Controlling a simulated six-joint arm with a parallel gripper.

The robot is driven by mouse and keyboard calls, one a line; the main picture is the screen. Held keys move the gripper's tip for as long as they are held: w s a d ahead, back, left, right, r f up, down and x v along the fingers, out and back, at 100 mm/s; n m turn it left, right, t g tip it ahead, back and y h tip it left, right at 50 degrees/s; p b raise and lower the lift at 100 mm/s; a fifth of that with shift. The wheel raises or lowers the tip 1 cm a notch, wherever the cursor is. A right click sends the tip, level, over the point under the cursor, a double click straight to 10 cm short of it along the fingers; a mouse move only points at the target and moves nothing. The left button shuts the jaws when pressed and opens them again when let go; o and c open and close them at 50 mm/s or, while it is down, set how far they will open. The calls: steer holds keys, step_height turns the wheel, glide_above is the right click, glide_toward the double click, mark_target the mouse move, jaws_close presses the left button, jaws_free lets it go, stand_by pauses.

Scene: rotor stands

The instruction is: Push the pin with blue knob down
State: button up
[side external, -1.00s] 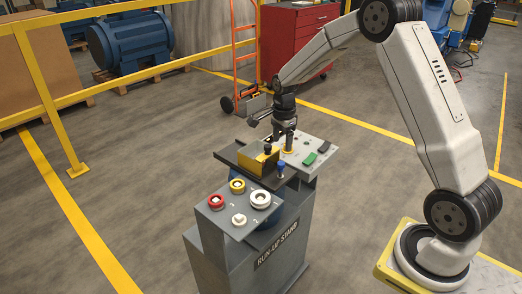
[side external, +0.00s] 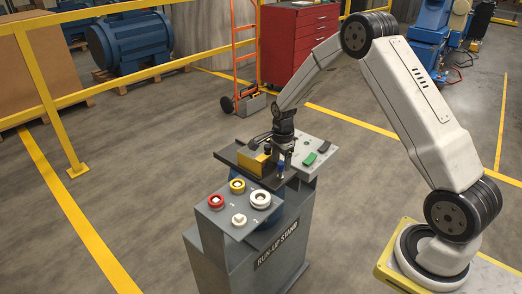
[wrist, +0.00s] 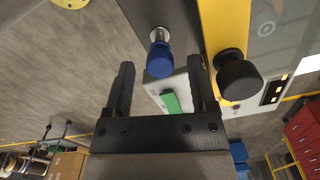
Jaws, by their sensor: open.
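The pin with the blue knob (side external: 281,168) stands upright at the front right edge of the dark plate on the run-up stand. In the wrist view the blue knob (wrist: 160,62) sits on a bright metal shaft. My gripper (side external: 285,153) is right above or beside the pin; the exact gap is hard to tell. In the wrist view its two black fingers (wrist: 161,75) are spread apart. The knob shows between their tips, with room on both sides, and nothing is gripped.
A yellow block (side external: 252,162) with a black knob (wrist: 237,76) stands close beside the blue pin, near the right finger. A grey panel with a green rocker switch (side external: 310,159) lies behind. A lower panel holds red (side external: 216,201), yellow and white buttons.

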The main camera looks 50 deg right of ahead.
steer(key=shift+f, duration=0.15)
steer(key=shift+c, duration=0.2)
jaws_close()
stand_by(1.2)
